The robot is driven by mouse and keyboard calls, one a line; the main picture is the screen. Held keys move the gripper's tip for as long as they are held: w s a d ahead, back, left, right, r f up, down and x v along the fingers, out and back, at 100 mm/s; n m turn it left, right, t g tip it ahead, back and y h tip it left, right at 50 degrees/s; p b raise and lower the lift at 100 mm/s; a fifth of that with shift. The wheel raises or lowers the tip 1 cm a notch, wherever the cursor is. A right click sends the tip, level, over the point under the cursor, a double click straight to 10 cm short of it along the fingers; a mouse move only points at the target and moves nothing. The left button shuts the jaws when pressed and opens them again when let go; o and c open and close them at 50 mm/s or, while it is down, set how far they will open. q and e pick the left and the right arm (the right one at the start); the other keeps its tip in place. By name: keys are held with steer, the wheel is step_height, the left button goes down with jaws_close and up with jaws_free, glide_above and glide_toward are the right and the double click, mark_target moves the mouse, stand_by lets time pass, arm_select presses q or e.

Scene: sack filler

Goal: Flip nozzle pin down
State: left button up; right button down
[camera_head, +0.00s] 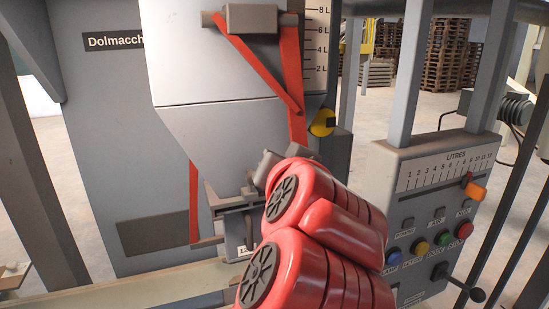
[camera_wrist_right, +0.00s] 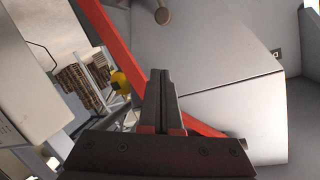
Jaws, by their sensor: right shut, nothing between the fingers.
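The filler's nozzle (camera_head: 236,232) hangs below the grey hopper (camera_head: 225,135) in the head view, with a dark clamp bar (camera_head: 232,203) across it. I cannot clearly make out the nozzle pin; my red right arm covers part of this area. My right gripper (camera_head: 262,168) is in front of the hopper's lower part, just above and right of the clamp bar. In the right wrist view its two fingers (camera_wrist_right: 160,95) are together with nothing between them. I cannot tell whether they touch the machine. My left gripper is not in view.
Red straps (camera_head: 292,85) run down the hopper's front; one also crosses the right wrist view (camera_wrist_right: 108,45). A round brown knob (camera_wrist_right: 164,15) sticks out there. A yellow knob (camera_head: 322,122) is right of the hopper. A control panel (camera_head: 425,205) with coloured buttons stands at the right.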

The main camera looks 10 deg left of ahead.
steer(key=w+a+f+p, duration=0.4)
steer(key=w+f+p, duration=0.1)
steer(key=w, duration=0.1)
steer(key=shift+a, duration=0.2)
stand_by(0.4)
step_height(320, 180, down, 4)
steer(key=b, duration=0.2)
steer(key=shift+w+b, duration=0.1)
steer(key=shift+b, duration=0.3)
steer(key=shift+r, duration=0.15)
